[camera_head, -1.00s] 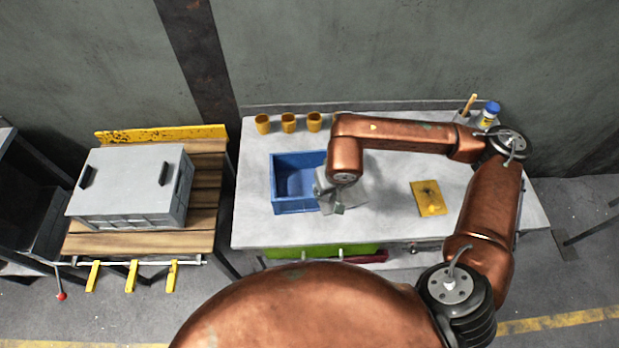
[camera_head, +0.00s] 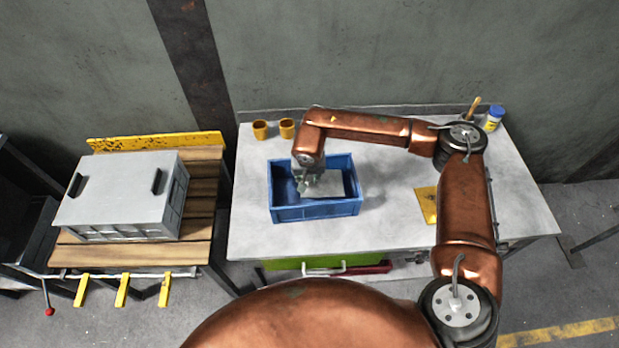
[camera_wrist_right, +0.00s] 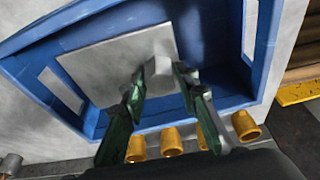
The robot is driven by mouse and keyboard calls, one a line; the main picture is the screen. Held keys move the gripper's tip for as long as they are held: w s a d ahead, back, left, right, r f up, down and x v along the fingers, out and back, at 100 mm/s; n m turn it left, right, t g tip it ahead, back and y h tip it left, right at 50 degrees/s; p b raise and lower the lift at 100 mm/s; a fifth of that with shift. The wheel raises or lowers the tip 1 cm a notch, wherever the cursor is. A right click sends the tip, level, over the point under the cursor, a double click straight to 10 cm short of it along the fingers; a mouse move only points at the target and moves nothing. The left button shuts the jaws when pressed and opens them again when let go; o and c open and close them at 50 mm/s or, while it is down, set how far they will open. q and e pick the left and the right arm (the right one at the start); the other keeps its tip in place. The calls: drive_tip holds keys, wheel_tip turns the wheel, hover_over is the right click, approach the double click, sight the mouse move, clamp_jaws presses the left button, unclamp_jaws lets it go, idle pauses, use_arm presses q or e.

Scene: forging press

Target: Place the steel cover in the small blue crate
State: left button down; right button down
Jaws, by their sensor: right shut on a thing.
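The small blue crate (camera_head: 318,211) stands on the light work table; its walls also fill much of the right wrist view (camera_wrist_right: 232,60). The steel cover (camera_head: 335,187) is a flat grey plate with a block-shaped knob. In the right wrist view the cover (camera_wrist_right: 100,62) lies within the outline of the crate walls. My right gripper (camera_head: 309,186) points down over the left half of the crate. Its dark green fingers (camera_wrist_right: 161,80) are shut on the cover's knob. I cannot tell whether the cover touches the crate floor. My left gripper is not in view.
Yellow cups (camera_head: 287,128) stand behind the crate, partly hidden by my arm. A yellow plate (camera_head: 426,204) lies to the right, and a blue-capped bottle (camera_head: 493,118) stands at the back right. A grey lidded box (camera_head: 118,195) sits on a wooden bench at the left.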

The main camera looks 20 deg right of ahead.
sight(308, 189)
wheel_tip(308, 189, down, 7)
drive_tip(key=shift+r, duration=0.15)
drive_tip(key=c, duration=1.5)
unclamp_jaws()
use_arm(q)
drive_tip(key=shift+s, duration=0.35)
use_arm(e)
drive_tip(key=v, duration=1.2)
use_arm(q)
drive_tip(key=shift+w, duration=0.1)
